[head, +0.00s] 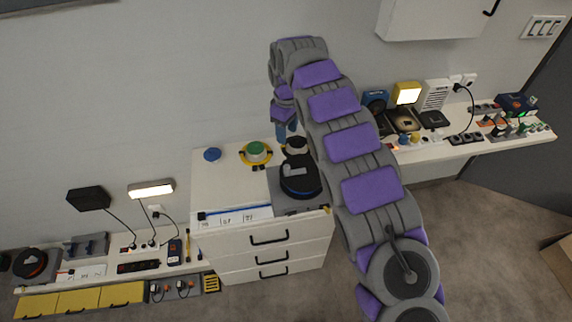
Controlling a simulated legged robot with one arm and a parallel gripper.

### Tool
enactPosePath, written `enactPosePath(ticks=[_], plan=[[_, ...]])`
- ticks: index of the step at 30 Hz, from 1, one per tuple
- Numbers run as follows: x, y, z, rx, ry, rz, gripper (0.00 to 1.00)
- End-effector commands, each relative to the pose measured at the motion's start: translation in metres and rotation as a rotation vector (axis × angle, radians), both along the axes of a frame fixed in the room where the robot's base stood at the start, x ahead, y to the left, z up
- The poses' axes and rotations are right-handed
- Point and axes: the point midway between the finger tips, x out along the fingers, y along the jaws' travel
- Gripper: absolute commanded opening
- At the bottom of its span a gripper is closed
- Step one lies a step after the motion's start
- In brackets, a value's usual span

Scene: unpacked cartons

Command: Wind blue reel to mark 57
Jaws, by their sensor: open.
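The blue reel (300,178) is a dark round drum with a blue edge, on a grey base on top of the white drawer cabinet. A blue strip (235,210) runs left from its base along the cabinet's front edge to a dark end piece, above small printed marks too small to read. My gripper (286,132) hangs at the end of my purple and grey arm, behind the reel and apart from it. It is open, pointing down near a black-topped round knob (296,146); the arm partly hides this area, and I cannot tell whether it touches the knob.
A green button on a yellow ring (256,152) and a blue knob (212,155) stand on the cabinet (225,180). A shelf at right is crowded with devices.

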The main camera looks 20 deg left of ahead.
Motion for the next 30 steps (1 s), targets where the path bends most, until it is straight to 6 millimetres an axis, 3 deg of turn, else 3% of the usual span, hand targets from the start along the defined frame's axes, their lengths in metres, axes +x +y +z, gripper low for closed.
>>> enactPosePath(ticks=[21, 30], plan=[[-0.001, -0.001, -0.133, -0.002, 0.006, -0.002, 0.52], [0.0, -0.001, -0.166, 0.001, 0.001, -0.002, 0.52]])
